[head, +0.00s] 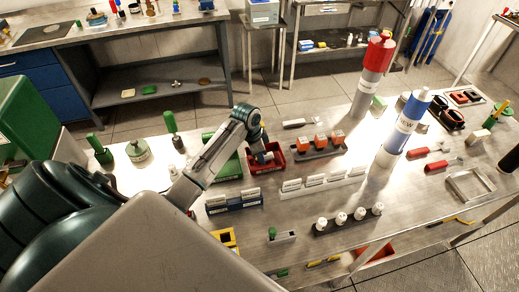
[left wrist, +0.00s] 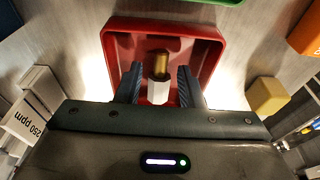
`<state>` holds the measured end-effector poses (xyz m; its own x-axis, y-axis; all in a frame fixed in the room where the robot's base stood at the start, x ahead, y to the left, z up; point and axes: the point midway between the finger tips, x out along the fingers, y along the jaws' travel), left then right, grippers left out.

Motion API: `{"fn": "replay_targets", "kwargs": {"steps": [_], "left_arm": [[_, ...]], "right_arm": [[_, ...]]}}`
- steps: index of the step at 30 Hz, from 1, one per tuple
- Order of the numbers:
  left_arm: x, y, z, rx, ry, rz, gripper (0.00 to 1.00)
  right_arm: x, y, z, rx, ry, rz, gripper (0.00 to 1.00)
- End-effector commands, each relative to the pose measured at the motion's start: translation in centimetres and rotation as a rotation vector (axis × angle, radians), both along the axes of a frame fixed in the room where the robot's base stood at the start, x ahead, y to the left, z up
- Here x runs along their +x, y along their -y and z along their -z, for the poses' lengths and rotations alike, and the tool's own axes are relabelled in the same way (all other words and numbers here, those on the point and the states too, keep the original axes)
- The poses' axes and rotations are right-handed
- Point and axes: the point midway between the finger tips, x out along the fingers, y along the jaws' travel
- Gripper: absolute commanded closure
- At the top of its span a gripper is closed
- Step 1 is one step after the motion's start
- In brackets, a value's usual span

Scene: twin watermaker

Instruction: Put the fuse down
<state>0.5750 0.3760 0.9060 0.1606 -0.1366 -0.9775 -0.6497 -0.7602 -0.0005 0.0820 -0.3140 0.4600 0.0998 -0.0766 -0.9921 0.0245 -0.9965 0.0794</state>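The fuse (left wrist: 159,68), a small cylinder with a brass end and a white body, is inside a red tray (left wrist: 160,25) in the left wrist view. My left gripper (left wrist: 158,84) points down into the tray with one finger on each side of the fuse. The fingers are open, and a narrow gap shows between each finger and the fuse. In the head view my left gripper (head: 263,158) is low over the red tray (head: 267,171) on the metal table, and the fuse cannot be made out there. My right gripper is not in view.
Orange blocks (head: 321,140) stand on a dark rack right of the tray. A green tray (head: 228,168) lies left of it. White labelled card holders (head: 322,182) stand in front. A tall blue-topped cylinder (head: 404,130) and a red-topped one (head: 373,75) rise at right.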

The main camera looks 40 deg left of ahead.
Motion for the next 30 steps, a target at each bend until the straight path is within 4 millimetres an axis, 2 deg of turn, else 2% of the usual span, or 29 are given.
{"fn": "replay_targets", "kwargs": {"steps": [13, 15, 22, 30], "left_arm": [[-0.8, -0.7, -5.5, 0.000, -0.002, -0.001, 0.65], [-1.0, -1.0, -6.5, 0.003, 0.004, 0.000, 0.65], [-1.6, -1.5, -10.4, 0.002, 0.001, 0.001, 0.65], [-1.9, -1.7, -11.7, 0.000, 0.000, -0.001, 0.65]], "right_arm": [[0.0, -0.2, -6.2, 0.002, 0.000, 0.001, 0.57], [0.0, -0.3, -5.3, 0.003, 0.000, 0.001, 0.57], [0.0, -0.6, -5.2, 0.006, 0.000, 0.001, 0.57], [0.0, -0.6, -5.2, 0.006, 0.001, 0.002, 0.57]]}}
